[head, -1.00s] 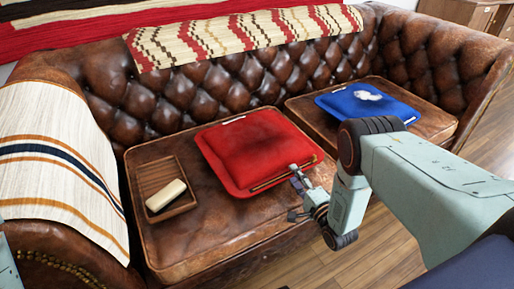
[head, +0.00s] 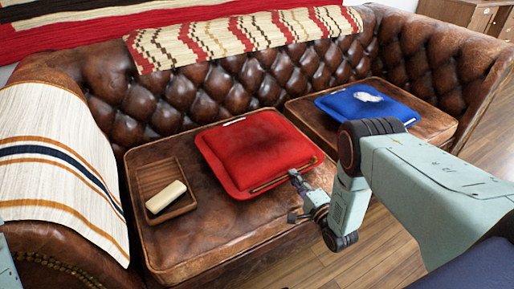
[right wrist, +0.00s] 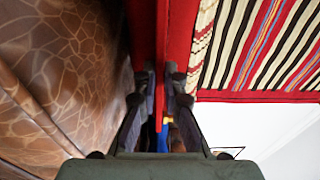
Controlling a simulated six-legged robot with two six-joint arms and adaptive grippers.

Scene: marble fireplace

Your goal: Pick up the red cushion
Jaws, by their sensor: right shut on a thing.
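The red cushion (head: 258,146) lies on the left seat of the brown leather sofa, with a dark smudge on its top. My right gripper (head: 296,192) is at the cushion's front right edge. In the right wrist view the cushion (right wrist: 162,30) runs as a red edge between the two fingers of my right gripper (right wrist: 160,82), which are shut on it. The cushion still appears to rest on the seat. My left gripper is not in view.
A wooden tray (head: 150,172) with a cream block (head: 166,196) sits left of the cushion. A blue cushion (head: 366,103) lies on the right seat. A striped throw (head: 50,165) covers the left armrest, and a patterned one (head: 240,36) hangs over the backrest.

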